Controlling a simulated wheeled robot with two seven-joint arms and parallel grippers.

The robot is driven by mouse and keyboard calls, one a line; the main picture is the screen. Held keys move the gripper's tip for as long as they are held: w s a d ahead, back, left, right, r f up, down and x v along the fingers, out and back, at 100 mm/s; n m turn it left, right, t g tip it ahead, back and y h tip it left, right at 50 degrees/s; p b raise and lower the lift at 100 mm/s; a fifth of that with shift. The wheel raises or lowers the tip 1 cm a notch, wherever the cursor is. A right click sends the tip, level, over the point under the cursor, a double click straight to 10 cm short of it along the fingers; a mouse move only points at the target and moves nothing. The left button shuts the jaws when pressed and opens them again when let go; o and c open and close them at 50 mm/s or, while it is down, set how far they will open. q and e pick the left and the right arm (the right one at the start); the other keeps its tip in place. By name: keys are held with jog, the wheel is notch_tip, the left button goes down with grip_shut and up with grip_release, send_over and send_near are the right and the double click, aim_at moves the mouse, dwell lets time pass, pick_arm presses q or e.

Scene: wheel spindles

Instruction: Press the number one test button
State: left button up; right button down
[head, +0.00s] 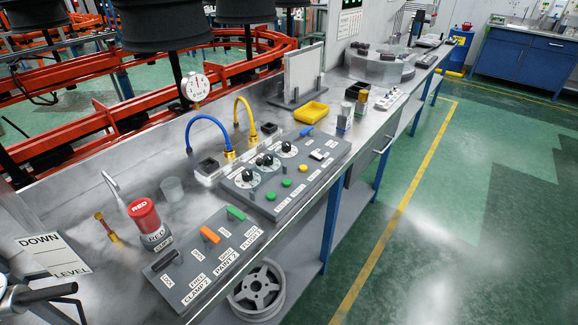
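A grey control panel (325,152) lies on the metal bench at the centre. It carries a row of round push buttons: a green button (270,196) nearest, another green button (287,183) and a yellow button (303,168) farther along. White labels run along the panel's front edge, too small to read, so I cannot tell which button is test number one. Three black knobs on white dials sit behind the buttons. Nothing touches the buttons.
A lower switch panel (205,258) with orange and green switches stands nearer. The green floor at right is clear.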

pick_arm(q)
jog(key=shift+c, duration=0.2)
grip_shut()
dwell(1.4)
